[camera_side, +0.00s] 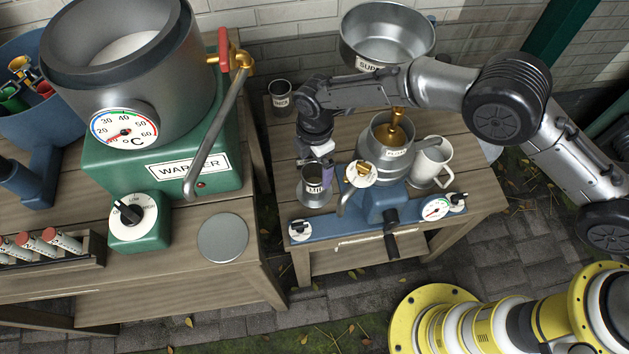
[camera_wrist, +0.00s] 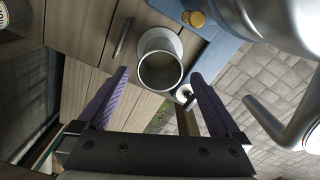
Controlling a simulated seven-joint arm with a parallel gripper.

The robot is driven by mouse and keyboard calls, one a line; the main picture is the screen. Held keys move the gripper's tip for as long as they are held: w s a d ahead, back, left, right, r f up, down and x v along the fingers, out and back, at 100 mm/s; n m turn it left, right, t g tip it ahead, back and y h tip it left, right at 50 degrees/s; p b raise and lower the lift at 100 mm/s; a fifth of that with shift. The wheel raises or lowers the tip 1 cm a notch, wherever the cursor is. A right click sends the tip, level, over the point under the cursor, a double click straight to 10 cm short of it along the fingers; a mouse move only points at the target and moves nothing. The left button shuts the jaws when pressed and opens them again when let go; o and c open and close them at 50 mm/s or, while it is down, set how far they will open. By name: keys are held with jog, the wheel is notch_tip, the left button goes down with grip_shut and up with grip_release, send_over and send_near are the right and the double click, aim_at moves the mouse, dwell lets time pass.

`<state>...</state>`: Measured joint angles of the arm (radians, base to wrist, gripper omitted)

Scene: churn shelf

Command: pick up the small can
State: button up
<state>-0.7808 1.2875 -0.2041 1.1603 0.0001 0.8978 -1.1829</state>
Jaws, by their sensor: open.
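In the wrist view the can (camera_wrist: 160,70) shows from above, open-topped and seemingly empty, between the two purple fingers. My gripper (camera_side: 320,167) is open and points down over the can; in the wrist view my gripper (camera_wrist: 159,76) has a finger on each side of it with gaps. Whether the fingertips reach below the rim is hard to tell. Another small labelled can (camera_side: 281,98) stands at the back left of this table.
The blue stand (camera_side: 385,212) with gauges is right of the can. A churn (camera_side: 386,160) with a brass piece and a white mug (camera_side: 431,162) stand close by. A large bowl (camera_side: 388,35) is behind. The green warmer (camera_side: 160,160) stands on the left table.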

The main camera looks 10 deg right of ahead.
aim_at(315, 176)
jog(key=shift+f, duration=2.75)
jog(key=c, duration=1.5)
jog(key=shift+r, duration=0.1)
notch_tip(315, 176, up, 28)
